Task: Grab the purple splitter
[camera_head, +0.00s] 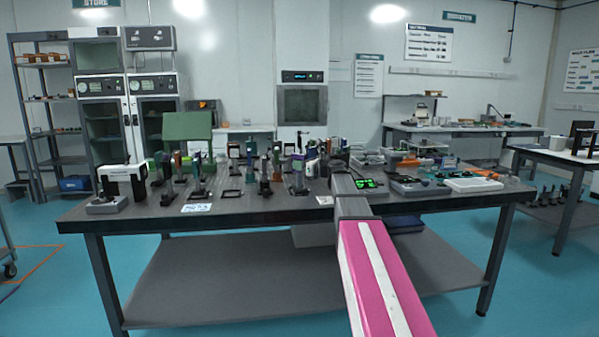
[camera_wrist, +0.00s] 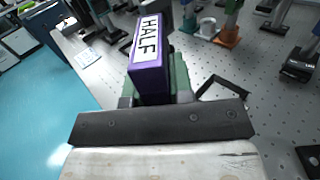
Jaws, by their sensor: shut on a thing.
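The purple splitter (camera_wrist: 148,75) is in the upper middle of the wrist view, with a white label reading HALF on its face. My gripper (camera_wrist: 156,97) is shut on it, with a dark crossbar in front and the splitter standing beyond it. A green piece shows right behind the splitter, and I cannot tell what it belongs to. The splitter's lower part is hidden, so I cannot tell whether it touches the table. In the head view my pink and white arm reaches over the table's front edge, and the gripper and splitter cannot be made out there.
The grey perforated optical table (camera_head: 400,207) holds several upright mounts, crowded at its middle. A white and black device (camera_head: 124,182) stands at its left end and a white tray (camera_head: 473,184) lies at the right. A black frame (camera_wrist: 222,88) lies right of the splitter.

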